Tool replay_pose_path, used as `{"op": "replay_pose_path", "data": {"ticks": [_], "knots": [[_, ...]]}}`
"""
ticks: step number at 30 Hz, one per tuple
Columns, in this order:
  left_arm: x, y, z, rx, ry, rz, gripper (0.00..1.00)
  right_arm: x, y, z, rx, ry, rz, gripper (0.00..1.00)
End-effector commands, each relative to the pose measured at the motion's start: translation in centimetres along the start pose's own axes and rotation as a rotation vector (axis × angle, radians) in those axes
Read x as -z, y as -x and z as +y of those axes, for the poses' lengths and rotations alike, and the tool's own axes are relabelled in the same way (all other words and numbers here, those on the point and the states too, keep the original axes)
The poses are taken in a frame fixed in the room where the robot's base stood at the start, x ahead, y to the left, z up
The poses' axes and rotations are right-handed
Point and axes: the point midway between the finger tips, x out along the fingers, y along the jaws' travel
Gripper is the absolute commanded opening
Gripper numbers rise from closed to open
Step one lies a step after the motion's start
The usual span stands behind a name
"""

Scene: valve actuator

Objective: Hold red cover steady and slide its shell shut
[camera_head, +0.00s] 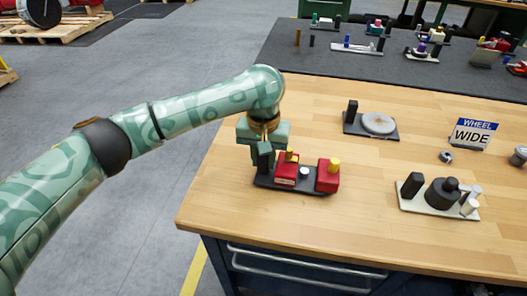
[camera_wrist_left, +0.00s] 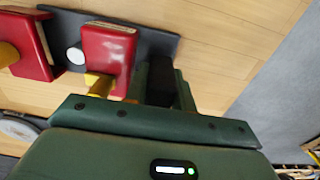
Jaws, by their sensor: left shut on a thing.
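The red cover device lies on the wooden bench on a dark base plate (camera_head: 262,182). It has a left red block (camera_head: 285,172) and a right red block (camera_head: 327,178), each with a yellow knob. A gap with a white round part (camera_head: 304,173) lies between them, so the halves stand apart. My left gripper (camera_head: 264,160) points down at the plate's left end and is shut, apparently on the dark upright post (camera_wrist_left: 162,85) there. The post is largely hidden by the fingers. The wrist view also shows the near red block (camera_wrist_left: 108,52) and the far one (camera_wrist_left: 32,42). My right gripper is not in view.
A plate with a grey disc (camera_head: 379,123) stands behind. A pale plate with black parts (camera_head: 440,196) is to the right, near a "WHEEL WIDE" sign (camera_head: 473,134). More devices stand on a dark mat (camera_head: 310,68). The bench in front of the red device is clear.

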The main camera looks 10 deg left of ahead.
Motion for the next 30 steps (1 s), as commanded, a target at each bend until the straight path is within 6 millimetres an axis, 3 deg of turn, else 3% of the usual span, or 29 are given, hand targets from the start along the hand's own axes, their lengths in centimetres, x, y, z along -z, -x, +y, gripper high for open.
{"op": "replay_pose_path", "data": {"ticks": [30], "knots": [[0.02, -0.82, 0.04, -0.002, 0.001, 0.0, 0.0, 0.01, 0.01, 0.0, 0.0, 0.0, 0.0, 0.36]]}}
